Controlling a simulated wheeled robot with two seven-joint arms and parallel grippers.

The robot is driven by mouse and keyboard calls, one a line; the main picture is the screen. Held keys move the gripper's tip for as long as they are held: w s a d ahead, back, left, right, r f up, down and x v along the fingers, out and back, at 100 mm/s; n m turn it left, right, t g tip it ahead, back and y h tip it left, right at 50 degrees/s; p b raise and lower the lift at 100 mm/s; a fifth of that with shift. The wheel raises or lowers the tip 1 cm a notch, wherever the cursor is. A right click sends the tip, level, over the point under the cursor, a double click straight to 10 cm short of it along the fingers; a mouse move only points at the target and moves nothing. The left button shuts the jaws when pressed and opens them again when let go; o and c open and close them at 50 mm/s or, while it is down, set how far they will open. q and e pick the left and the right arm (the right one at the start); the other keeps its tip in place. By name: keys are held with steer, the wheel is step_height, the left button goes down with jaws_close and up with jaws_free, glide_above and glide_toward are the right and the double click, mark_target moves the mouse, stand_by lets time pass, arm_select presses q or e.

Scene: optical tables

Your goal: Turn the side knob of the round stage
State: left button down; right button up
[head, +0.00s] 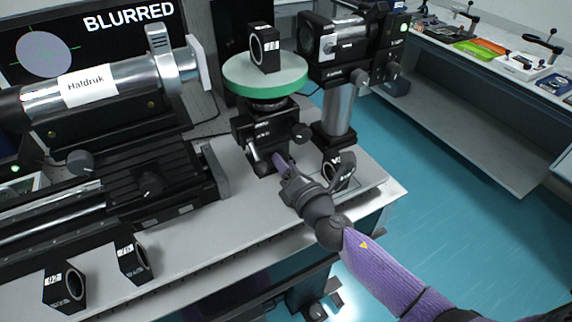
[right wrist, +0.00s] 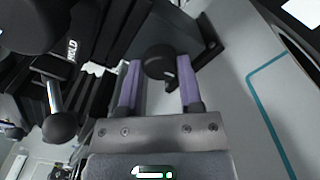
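The round stage (head: 266,81) has a green rim and a white top, and a black lens mount (head: 265,49) stands on it. Its black body (head: 250,128) below carries dark knobs, one of them a side knob (head: 300,131) at the right. My right gripper (head: 281,163) is low beside this body, with purple fingers. In the right wrist view, its two fingers (right wrist: 158,85) are apart, with a round black knob (right wrist: 160,61) between their tips. I cannot tell for certain which knob this is. My left gripper is not in view.
A screen (head: 125,15) reads BLURRED. A cylinder labelled Haldruk (head: 88,85) lies left of the stage. A black mount (head: 338,170) stands just right of my right gripper. Two more mounts stand front left. The table edge is close, with teal floor (head: 440,190) beyond.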

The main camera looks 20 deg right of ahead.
steer(key=o, duration=0.4)
steer(key=shift+o, duration=0.2)
steer(key=s, duration=0.3)
steer(key=s+d, duration=0.1)
steer(key=s, duration=0.6)
steer(key=shift+d+b, duration=0.2)
steer(key=shift+b, duration=0.2)
steer(key=shift+w, duration=0.1)
